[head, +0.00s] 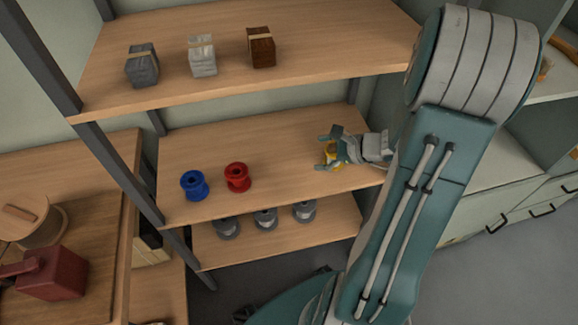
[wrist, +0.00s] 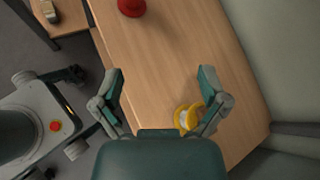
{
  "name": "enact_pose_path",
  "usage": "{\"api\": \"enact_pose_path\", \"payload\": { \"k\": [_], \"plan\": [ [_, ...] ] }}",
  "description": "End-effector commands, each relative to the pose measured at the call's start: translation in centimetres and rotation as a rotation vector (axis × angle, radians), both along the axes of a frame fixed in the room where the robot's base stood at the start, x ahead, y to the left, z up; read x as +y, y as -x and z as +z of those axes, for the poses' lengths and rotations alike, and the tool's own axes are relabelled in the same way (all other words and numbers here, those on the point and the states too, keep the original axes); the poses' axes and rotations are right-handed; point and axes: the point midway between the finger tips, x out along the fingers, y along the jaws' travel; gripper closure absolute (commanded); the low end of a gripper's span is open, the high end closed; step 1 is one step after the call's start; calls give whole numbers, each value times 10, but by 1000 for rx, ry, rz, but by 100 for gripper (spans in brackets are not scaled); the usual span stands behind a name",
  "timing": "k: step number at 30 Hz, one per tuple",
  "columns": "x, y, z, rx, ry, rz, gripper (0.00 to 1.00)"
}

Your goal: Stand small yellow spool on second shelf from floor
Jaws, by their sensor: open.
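The small yellow spool (head: 331,153) stands on the middle shelf (head: 285,150) of the rack, towards its right end. In the wrist view the yellow spool (wrist: 187,117) shows between my fingers, close to the right finger. My gripper (head: 328,148) is open at the spool and partly hides it in the head view. In the wrist view the two fingers of my gripper (wrist: 162,75) are spread wide apart. I cannot tell whether a finger touches the spool. The middle shelf is the second from the floor, above a lower shelf (head: 285,240).
A blue spool (head: 194,185) and a red spool (head: 237,177) stand left on the middle shelf. Several grey spools (head: 265,219) stand on the lower shelf. Bundled blocks (head: 202,56) sit on the top shelf. A rack post (head: 120,175) stands left. The shelf between red spool and gripper is clear.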

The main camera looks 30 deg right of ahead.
Motion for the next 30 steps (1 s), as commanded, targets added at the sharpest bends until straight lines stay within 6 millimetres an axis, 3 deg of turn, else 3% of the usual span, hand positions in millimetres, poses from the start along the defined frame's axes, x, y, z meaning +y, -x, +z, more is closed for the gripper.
{"api": "enact_pose_path", "payload": {
  "k": [1,6,12,21,30],
  "plan": [
    [23,1,16,-16,75,115,6],
    [80,18,52,-58,325,461,6],
    [127,50,86,-135,649,831,6],
    [157,98,135,-306,1191,1279,6],
    [159,124,172,-450,1601,1477,6]
  ]
}}
